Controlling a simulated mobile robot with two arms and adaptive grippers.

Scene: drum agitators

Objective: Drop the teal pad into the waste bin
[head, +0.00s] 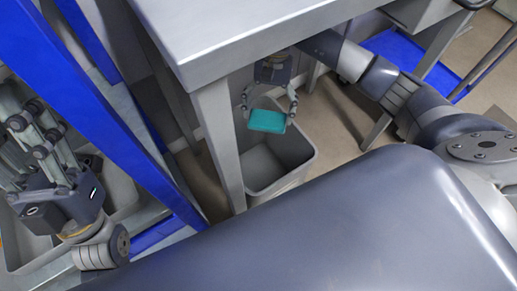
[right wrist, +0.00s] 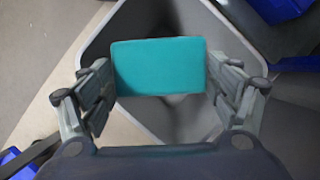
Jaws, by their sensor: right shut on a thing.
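The teal pad (head: 267,121) is a flat rectangle held by my right gripper (head: 268,113), above the open mouth of the grey waste bin (head: 301,165). In the right wrist view the pad (right wrist: 158,66) sits between the two fingers of the right gripper (right wrist: 160,80), and the bin (right wrist: 118,108) opens beneath it. The pad hides part of the bin's inside. My left gripper (head: 38,140) shows at the far left, away from the pad and bin; whether its fingers are open or shut is unclear.
A grey table (head: 255,38) stands over my right gripper, with its leg (head: 219,140) just left of the bin. A blue frame (head: 115,120) separates the left arm from this area. A blue object (head: 405,52) lies on the floor at the back right.

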